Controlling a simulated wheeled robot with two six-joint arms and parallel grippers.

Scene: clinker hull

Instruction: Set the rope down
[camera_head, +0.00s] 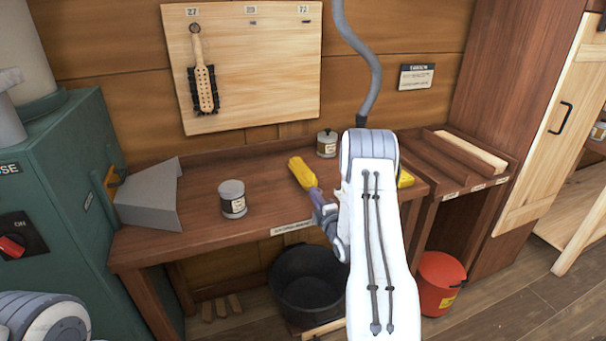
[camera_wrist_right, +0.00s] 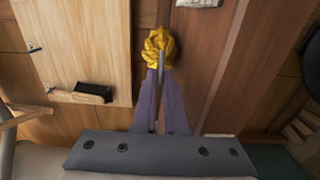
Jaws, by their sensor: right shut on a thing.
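The yellow rope (camera_head: 301,172) is a compact bundle held above the wooden workbench (camera_head: 190,212). My right gripper (camera_head: 314,190) is shut on it, reaching in from the lower right. In the right wrist view the rope (camera_wrist_right: 159,47) sits at the tips of the purple fingers of my right gripper (camera_wrist_right: 160,78). I cannot tell the exact gap between rope and bench top. My left gripper is out of view.
A labelled can (camera_head: 233,199) stands left of the rope, and another can (camera_head: 327,144) behind it. A yellow thing (camera_head: 405,179) is partly hidden by my arm. A grey metal hood (camera_head: 150,197) fills the bench's left end. A black tub (camera_head: 308,285) and red bucket (camera_head: 441,284) stand below.

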